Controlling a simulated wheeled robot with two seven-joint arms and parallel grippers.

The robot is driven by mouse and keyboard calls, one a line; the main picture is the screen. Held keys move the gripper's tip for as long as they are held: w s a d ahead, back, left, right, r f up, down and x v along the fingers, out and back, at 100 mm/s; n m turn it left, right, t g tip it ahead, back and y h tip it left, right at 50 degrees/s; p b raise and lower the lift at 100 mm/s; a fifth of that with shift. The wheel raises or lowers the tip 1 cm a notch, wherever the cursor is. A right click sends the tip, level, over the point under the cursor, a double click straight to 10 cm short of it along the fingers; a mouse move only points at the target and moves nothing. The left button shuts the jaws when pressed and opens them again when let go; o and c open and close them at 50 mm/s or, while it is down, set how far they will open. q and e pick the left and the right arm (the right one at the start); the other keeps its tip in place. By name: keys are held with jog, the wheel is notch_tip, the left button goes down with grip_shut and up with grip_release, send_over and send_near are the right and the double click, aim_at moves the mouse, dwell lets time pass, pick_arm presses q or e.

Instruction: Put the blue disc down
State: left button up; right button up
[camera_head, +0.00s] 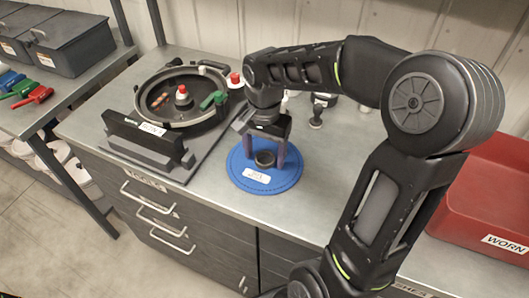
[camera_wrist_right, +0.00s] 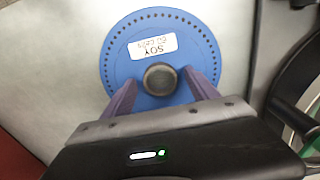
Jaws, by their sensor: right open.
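The blue disc (camera_head: 283,181) lies flat on the grey bench top, to the right of the seed meter (camera_head: 172,100). It has a white label, a dark round hub (camera_head: 265,158) in its middle and a ring of small holes near its rim. In the right wrist view the disc (camera_wrist_right: 198,50) shows its label reading SOY. My right gripper (camera_head: 266,155) is over the disc, with its fingers open on either side of the hub (camera_wrist_right: 160,79) and apart from it. My left gripper is not in view.
A red bin (camera_head: 485,200) marked WORN stands at the right. A black holder (camera_head: 145,138) stands before the meter. Green, blue and red tools (camera_head: 30,92) and dark boxes (camera_head: 62,42) are on the left table. Small parts (camera_head: 318,110) stand behind my gripper.

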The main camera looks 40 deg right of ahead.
notch_tip(320, 180, up, 12)
dwell(0.4)
dwell(0.7)
